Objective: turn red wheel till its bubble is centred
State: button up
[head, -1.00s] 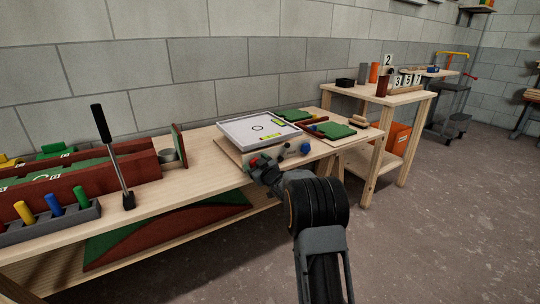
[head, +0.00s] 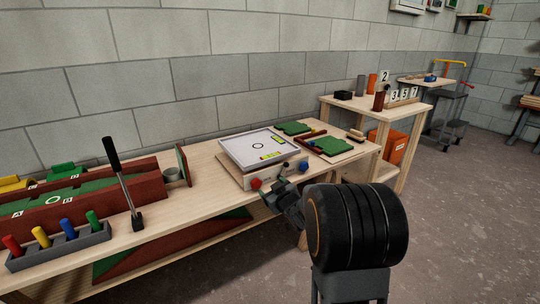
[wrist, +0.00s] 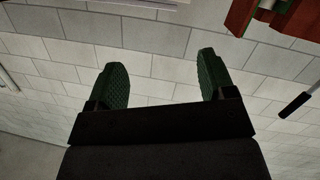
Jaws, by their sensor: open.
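The red wheel (head: 256,183) is on the front of a box that carries a tilting white-rimmed tray (head: 240,152), on the bench. A blue wheel (head: 304,165) is on the same box, further right. Two yellow-green bubble vials (head: 272,156) lie on the tray; their bubbles are too small to read. My gripper (head: 284,172) is in front of the box, just right of the red wheel and apart from it. In the wrist view my gripper (wrist: 162,75) has its green-padded fingers spread with nothing between them. The wheels do not show in the wrist view.
A black-handled lever (head: 122,180) and a rack of coloured pegs (head: 60,246) stand on the bench at left. Green pieces on a board (head: 332,145) lie right of the tray. A side table (head: 375,108) stands beyond. The floor at right is clear.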

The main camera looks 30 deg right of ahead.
jog(key=s+a+r+m+g+p, duration=0.1)
jog(key=s+a+r+g+p, duration=0.1)
jog(key=r+p, duration=0.4)
jog(key=s+a+r+m+g+h+p, duration=0.1)
jog(key=s+a+r+g+p, duration=0.2)
jog(key=s+r+p, duration=0.3)
jog(key=shift+s+a+r+m+g+h+p, duration=0.35)
jog(key=shift+s+r, duration=0.3)
jog(key=shift+r, duration=0.55)
